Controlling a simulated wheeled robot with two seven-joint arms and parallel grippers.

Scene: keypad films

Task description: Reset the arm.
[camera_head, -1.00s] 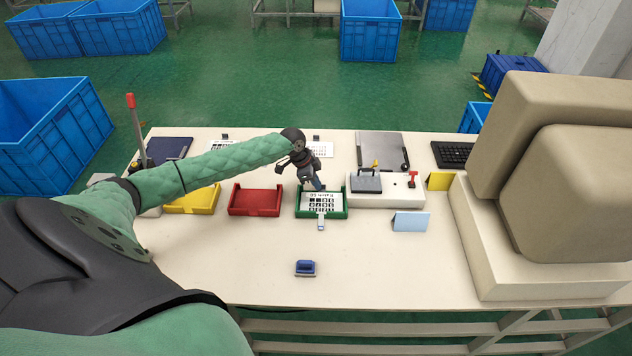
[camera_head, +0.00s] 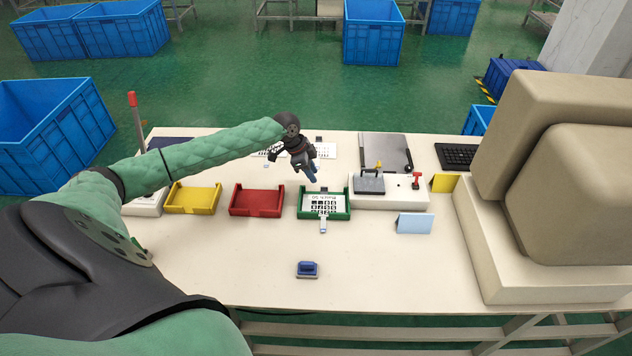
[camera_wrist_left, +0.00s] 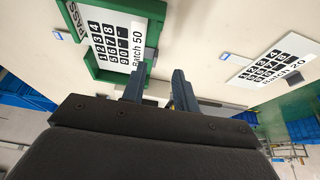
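My left arm comes in from the left. Its gripper (camera_head: 312,176) hangs just behind and above the green tray (camera_head: 347,214), pointing down. In the left wrist view its two dark fingers (camera_wrist_left: 158,88) stand apart with nothing held between them. A white keypad film marked Batch 50 (camera_wrist_left: 115,45) lies in the green tray, and it also shows in the head view (camera_head: 322,203). Its tab sticks out over the tray's front edge. My right gripper is out of view.
A red tray (camera_head: 256,202) and a yellow tray (camera_head: 192,199) stand to the left. A white fixture (camera_head: 395,200), a light blue card (camera_head: 415,223) and a big beige machine (camera_head: 580,190) are to the right. A Batch 20 film (camera_wrist_left: 275,65) lies farther back. A blue block (camera_head: 307,269) sits in front.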

